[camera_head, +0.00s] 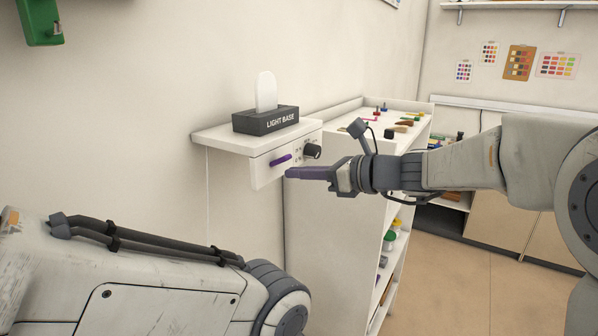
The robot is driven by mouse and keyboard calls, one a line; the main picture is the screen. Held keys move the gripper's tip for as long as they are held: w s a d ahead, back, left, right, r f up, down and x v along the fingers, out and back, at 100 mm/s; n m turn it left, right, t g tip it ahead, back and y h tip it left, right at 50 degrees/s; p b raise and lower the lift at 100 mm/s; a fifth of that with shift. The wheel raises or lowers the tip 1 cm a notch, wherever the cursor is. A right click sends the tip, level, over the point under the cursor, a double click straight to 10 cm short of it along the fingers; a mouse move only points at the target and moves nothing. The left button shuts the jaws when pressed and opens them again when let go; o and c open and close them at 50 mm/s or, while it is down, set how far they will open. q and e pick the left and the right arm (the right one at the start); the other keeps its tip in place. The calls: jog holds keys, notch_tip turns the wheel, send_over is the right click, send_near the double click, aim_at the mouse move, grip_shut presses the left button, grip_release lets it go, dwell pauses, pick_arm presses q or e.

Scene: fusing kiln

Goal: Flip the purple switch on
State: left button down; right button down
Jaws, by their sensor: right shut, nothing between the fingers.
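The purple switch (281,160) is a small bar on the front of a white wall-mounted box (262,174). It slants slightly, with its right end higher. A dark round knob (312,151) sits to its right on the same face. My right gripper (290,173), with purple fingers, comes in from the right and is shut and empty. Its fingertips show just below and right of the switch; I cannot tell whether they touch the box. My left arm (150,275) crosses the lower left, and its gripper is not visible.
A black "LIGHT BASE" block (265,121) with a white rounded panel (266,91) stands on the box's top shelf. A white shelf unit (340,225) with small coloured items stands behind my right gripper. A green object (40,22) hangs at upper left.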

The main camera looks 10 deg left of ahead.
jog(key=s+d+r+b, duration=0.3)
jog(key=d+r+b, duration=0.1)
jog(key=d, duration=0.3)
jog(key=shift+s+d+r, duration=0.15)
jog(key=shift+d+r, duration=0.15)
jog(key=shift+f, duration=0.1)
jog(key=s+a+f+n+g+h+b, duration=0.3)
jog(key=s+f+n+g+h, duration=0.35)
jog(key=s+f+n, duration=1.05)
jog(key=s+d+f+n+h, duration=0.3)
jog(key=s+d+f+n, duration=0.1)
jog(key=f, duration=0.4)
jog(key=s+d+f+n+h+b, duration=0.1)
jog(key=s+d+f+n+h, duration=0.2)
jog(key=s+f+n, duration=0.4)
notch_tip(320, 180, down, 3)
jog(key=shift+s+d+r+n, duration=0.2)
jog(key=shift+s+d+n, duration=0.05)
jog(key=shift+d+n, duration=0.7)
